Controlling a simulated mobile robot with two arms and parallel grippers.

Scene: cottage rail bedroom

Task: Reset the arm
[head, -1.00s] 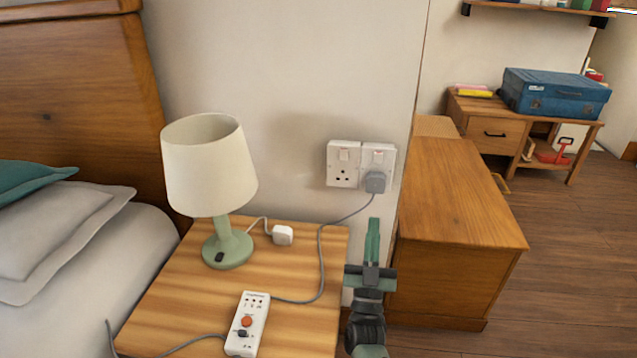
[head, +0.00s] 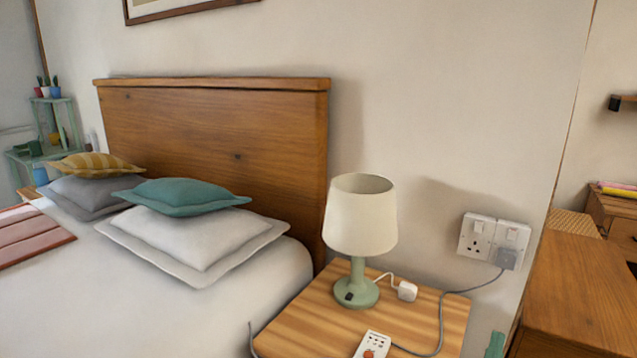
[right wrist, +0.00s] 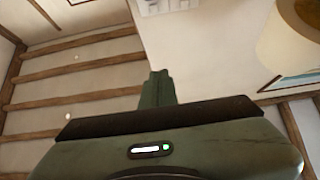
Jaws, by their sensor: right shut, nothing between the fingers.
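My right gripper (head: 495,345) shows only as a green tip at the bottom edge of the head view, right of the bedside table (head: 455,325). In the right wrist view its green fingers (right wrist: 157,85) are together and empty. The wall socket (head: 493,240) is above the tip, with a grey plug (head: 507,259) in its right half. The gripper is apart from the plug. The rest of my right arm is out of the head view. My left gripper is not in view.
A lamp (head: 360,225), a loose white plug (head: 407,291) and an extension block (head: 372,345) are on the bedside table. A bed with pillows (head: 195,237) is at left, a wooden cabinet (head: 575,300) at right. A grey cable (head: 441,320) crosses the tabletop.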

